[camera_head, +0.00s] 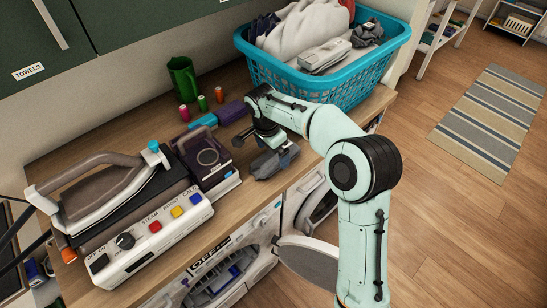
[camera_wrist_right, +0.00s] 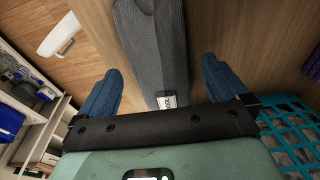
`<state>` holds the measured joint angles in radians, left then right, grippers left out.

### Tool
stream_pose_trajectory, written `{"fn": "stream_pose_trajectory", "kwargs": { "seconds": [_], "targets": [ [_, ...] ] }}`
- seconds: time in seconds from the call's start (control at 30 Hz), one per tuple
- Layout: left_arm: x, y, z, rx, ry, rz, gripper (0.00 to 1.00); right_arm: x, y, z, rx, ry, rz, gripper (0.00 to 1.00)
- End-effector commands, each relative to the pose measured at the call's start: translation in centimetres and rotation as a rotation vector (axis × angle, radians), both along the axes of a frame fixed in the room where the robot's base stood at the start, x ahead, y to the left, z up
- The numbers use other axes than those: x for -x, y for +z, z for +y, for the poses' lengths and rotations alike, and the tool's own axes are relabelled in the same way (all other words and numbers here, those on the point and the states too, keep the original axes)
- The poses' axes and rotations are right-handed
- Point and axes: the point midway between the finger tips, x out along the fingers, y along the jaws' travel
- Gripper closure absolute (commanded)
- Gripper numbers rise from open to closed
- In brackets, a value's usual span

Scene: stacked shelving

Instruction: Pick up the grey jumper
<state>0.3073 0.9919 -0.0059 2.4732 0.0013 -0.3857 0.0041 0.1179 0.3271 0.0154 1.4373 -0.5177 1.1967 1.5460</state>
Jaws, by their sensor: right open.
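The grey jumper (camera_head: 276,162) lies folded on the wooden worktop near its front edge, partly hidden by my right gripper (camera_head: 266,138). In the right wrist view the jumper (camera_wrist_right: 153,48) is a long ribbed grey bundle with a small white label at its near end. My right gripper (camera_wrist_right: 162,84) is open. Its two blue fingers are on either side of the jumper, with bare wood showing between each finger and the cloth. My left gripper is in neither view.
A turquoise laundry basket (camera_head: 300,83) full of clothes stands behind. A steam iron station (camera_head: 150,235) and dark boxes (camera_head: 205,158) are at left. A green mug (camera_head: 183,79) and small spools stand at the back. An open washer door (camera_head: 308,258) projects below the worktop.

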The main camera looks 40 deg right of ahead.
Motion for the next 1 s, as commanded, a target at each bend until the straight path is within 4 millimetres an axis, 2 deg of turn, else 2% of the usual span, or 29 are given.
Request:
{"fn": "stream_pose_trajectory", "kwargs": {
  "seconds": [0.03, 0.17, 0.43, 0.47, 0.5, 0.6, 1.0],
  "targets": [
    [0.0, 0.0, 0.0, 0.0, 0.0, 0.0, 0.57, 0.0, -0.9, -0.2, -0.001, -0.001, 0.003, 0.0],
    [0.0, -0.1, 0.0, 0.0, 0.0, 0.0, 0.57, 0.0, -2.3, -0.4, 0.0, 0.002, 0.001, 0.0],
    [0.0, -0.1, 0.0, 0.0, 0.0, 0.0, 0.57, -0.1, -2.6, -0.4, 0.0, 0.001, -0.002, 0.0],
    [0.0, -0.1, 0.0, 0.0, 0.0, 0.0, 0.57, -0.1, -2.6, -0.4, 0.0, 0.001, -0.002, 0.06],
    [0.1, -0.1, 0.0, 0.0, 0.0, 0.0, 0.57, -0.1, -2.6, -0.4, 0.0, 0.001, -0.002, 0.2],
    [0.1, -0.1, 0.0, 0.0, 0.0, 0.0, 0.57, -0.1, -2.6, -0.4, 0.0, 0.001, -0.002, 0.5],
    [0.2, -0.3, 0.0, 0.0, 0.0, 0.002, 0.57, 0.1, -2.1, -0.4, 0.0, 0.001, -0.003, 0.51]
  ]
}}
